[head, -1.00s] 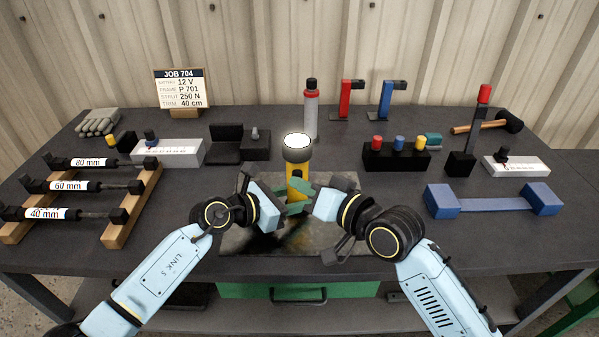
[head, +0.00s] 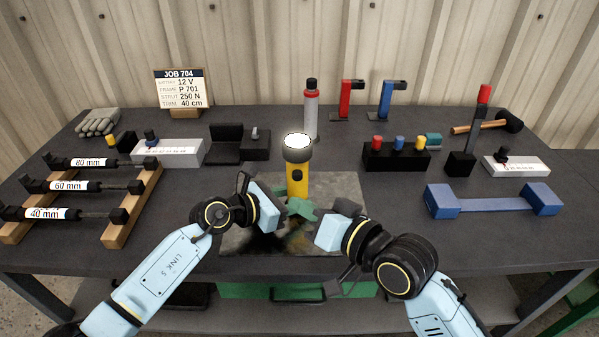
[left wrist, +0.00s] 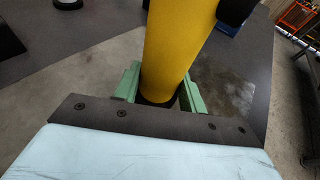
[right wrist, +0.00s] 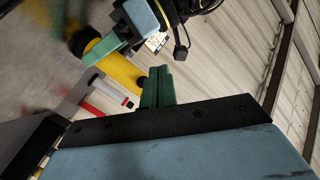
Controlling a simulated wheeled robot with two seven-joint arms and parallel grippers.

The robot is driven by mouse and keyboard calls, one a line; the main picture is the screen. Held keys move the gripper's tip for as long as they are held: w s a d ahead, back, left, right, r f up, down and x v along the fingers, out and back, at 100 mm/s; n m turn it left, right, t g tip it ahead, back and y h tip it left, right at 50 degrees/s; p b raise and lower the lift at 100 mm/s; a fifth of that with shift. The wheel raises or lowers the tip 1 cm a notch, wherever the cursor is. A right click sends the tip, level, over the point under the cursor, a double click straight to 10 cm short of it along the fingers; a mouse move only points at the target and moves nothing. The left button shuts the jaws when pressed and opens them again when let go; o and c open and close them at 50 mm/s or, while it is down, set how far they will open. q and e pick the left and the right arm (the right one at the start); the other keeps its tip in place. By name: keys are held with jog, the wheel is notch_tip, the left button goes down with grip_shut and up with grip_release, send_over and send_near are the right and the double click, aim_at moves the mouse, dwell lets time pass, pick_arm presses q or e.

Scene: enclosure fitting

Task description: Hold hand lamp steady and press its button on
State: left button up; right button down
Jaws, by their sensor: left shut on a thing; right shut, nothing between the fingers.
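The hand lamp (head: 297,180) has a yellow body, a dark head and a bright white face. It is upright over the dark mat; I cannot tell whether its base touches it. A small dark spot shows on the front of its body. My left gripper (head: 286,208) is shut on the lower body, with green fingers on both sides in the left wrist view (left wrist: 160,88). My right gripper (head: 304,208) is shut and empty, in front of the lamp and apart from it. Its closed green fingers show in the right wrist view (right wrist: 158,86).
The mat (head: 340,185) lies around the lamp. A grey-and-red bottle (head: 311,112) stands behind it. A black block with coloured knobs (head: 396,158) and a blue bracket (head: 492,204) are to the right. A strut rack (head: 130,210) is at left.

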jog(key=shift+s, duration=0.8)
pick_arm(q)
jog(key=o, duration=0.8)
jog(key=shift+o, duration=0.2)
